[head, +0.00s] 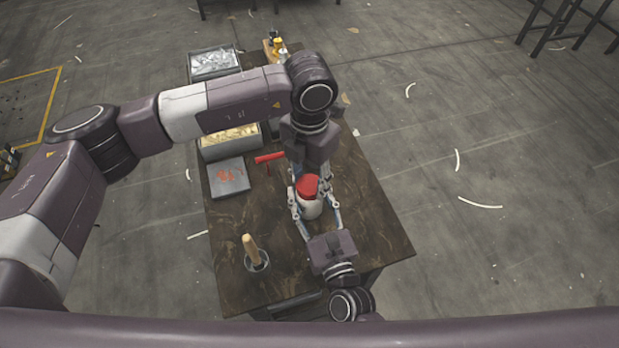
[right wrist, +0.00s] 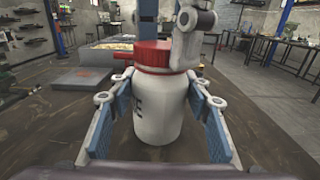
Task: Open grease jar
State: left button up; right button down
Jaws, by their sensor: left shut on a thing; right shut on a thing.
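The grease jar (head: 313,211) is white with a red lid (head: 308,186) and stands upright on the dark table. The lid sits on the jar. My right gripper (head: 316,208) comes from the near side and is shut on the jar body, one finger on each side; the right wrist view shows both blue pads against the white jar (right wrist: 158,115). My left gripper (head: 305,182) reaches down from above and is shut on the red lid; its fingers also show at the lid (right wrist: 152,57) in the right wrist view. Part of the lid is hidden by the left fingers.
A cup with a wooden-handled tool (head: 251,250) stands at the near left of the table. A grey plate with red marks (head: 229,180), a red-ended object (head: 269,157), a box of gold-coloured pieces (head: 231,140) and a silver-filled tray (head: 214,64) lie beyond. The table's right side is clear.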

pick_arm(q)
jog(key=n, duration=0.7)
jog(key=shift+w+n, duration=0.1)
jog(key=shift+n, duration=0.2)
jog(key=n, duration=0.3)
jog(key=shift+n, duration=0.4)
jog(key=n, duration=0.4)
jog(key=shift+r+n, duration=0.1)
jog(key=shift+n, duration=0.2)
jog(key=shift+r, duration=0.15)
jog(key=shift+r, duration=0.95)
